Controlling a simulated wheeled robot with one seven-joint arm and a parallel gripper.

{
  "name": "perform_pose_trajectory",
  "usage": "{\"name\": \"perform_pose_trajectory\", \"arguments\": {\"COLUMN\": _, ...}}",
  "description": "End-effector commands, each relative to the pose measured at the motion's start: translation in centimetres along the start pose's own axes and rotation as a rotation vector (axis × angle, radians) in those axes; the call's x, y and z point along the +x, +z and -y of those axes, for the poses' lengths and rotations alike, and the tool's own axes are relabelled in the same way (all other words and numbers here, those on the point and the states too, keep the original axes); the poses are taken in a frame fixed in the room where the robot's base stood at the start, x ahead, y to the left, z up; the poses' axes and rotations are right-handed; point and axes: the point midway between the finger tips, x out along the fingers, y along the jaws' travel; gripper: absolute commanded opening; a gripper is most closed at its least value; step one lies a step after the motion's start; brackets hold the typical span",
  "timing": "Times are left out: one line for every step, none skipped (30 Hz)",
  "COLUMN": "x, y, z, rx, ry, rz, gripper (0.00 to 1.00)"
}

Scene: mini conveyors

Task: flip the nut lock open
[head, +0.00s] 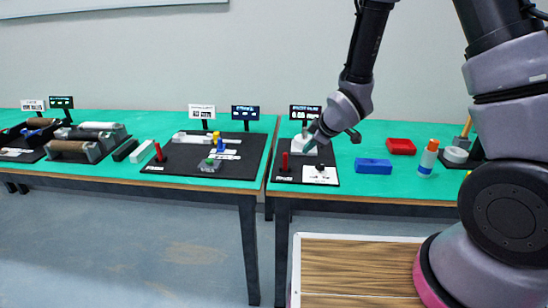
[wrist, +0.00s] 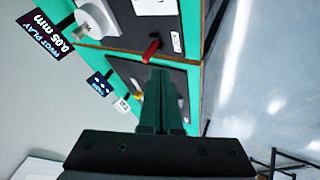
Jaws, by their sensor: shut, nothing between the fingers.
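The station under my gripper is a black board (head: 300,179) with a white block, a red lever (head: 285,162) and a white card (head: 320,175) with a small dark knob. The lever stands upright at the board's left side. It also shows in the wrist view (wrist: 151,46), just beyond my fingertips. I cannot tell which part is the nut lock. My gripper (head: 308,147) is over the board near the white block (head: 299,144), partly hiding it. In the wrist view, my gripper (wrist: 161,75) is shut and empty, its tips close to the lever; contact is unclear.
A display (wrist: 52,38) reading "PIVOT PLAY 0.05 mm" stands behind the board. A blue block (head: 373,166), red tray (head: 401,146) and bottle (head: 428,158) are to the right. Another black board (head: 240,170) lies on the left table, across a narrow gap.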

Motion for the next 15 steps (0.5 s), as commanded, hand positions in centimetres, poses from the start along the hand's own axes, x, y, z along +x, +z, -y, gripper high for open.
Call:
{"name": "perform_pose_trajectory", "arguments": {"x": 0.9, "y": 0.0, "z": 1.0, "rx": -0.033, "ry": -0.013, "rz": -0.007, "gripper": 0.00}}
{"name": "perform_pose_trajectory", "arguments": {"x": 1.2, "y": 0.0, "z": 1.4, "rx": -0.049, "ry": -0.017, "rz": -0.012, "gripper": 0.00}}
{"name": "perform_pose_trajectory", "arguments": {"x": 1.5, "y": -0.1, "z": 1.8, "rx": -0.067, "ry": -0.021, "rz": -0.019, "gripper": 0.00}}
{"name": "perform_pose_trajectory", "arguments": {"x": 1.7, "y": -0.1, "z": 2.0, "rx": -0.076, "ry": -0.023, "rz": -0.022, "gripper": 0.00}}
{"name": "perform_pose_trajectory", "arguments": {"x": 1.9, "y": -0.1, "z": 2.1, "rx": -0.082, "ry": -0.025, "rz": -0.024, "gripper": 0.00}}
{"name": "perform_pose_trajectory", "arguments": {"x": 2.2, "y": -0.1, "z": 2.2, "rx": -0.087, "ry": -0.026, "rz": -0.026, "gripper": 0.00}}
{"name": "perform_pose_trajectory", "arguments": {"x": 2.4, "y": -0.1, "z": 2.2, "rx": -0.089, "ry": -0.026, "rz": -0.027, "gripper": 0.00}}
{"name": "perform_pose_trajectory", "arguments": {"x": 2.6, "y": -0.2, "z": 2.3, "rx": -0.089, "ry": -0.026, "rz": -0.028, "gripper": 0.00}}
{"name": "perform_pose_trajectory", "arguments": {"x": 3.0, "y": -0.1, "z": 2.3, "rx": -0.089, "ry": -0.026, "rz": -0.027, "gripper": 0.00}}
{"name": "perform_pose_trajectory", "arguments": {"x": 3.4, "y": -0.1, "z": 2.3, "rx": -0.089, "ry": -0.026, "rz": -0.027, "gripper": 0.00}}
{"name": "perform_pose_trajectory", "arguments": {"x": 3.9, "y": -0.2, "z": 2.3, "rx": -0.089, "ry": -0.026, "rz": -0.027, "gripper": 0.00}}
{"name": "perform_pose_trajectory", "arguments": {"x": 4.6, "y": -0.1, "z": 2.4, "rx": -0.088, "ry": -0.027, "rz": -0.026, "gripper": 0.00}}
{"name": "perform_pose_trajectory", "arguments": {"x": 5.2, "y": -0.2, "z": 2.4, "rx": -0.088, "ry": -0.027, "rz": -0.026, "gripper": 0.00}}
{"name": "perform_pose_trajectory", "arguments": {"x": 5.8, "y": -0.2, "z": 2.4, "rx": -0.088, "ry": -0.027, "rz": -0.026, "gripper": 0.00}}
{"name": "perform_pose_trajectory", "arguments": {"x": 6.7, "y": -0.2, "z": 2.4, "rx": -0.087, "ry": -0.027, "rz": -0.025, "gripper": 0.00}}
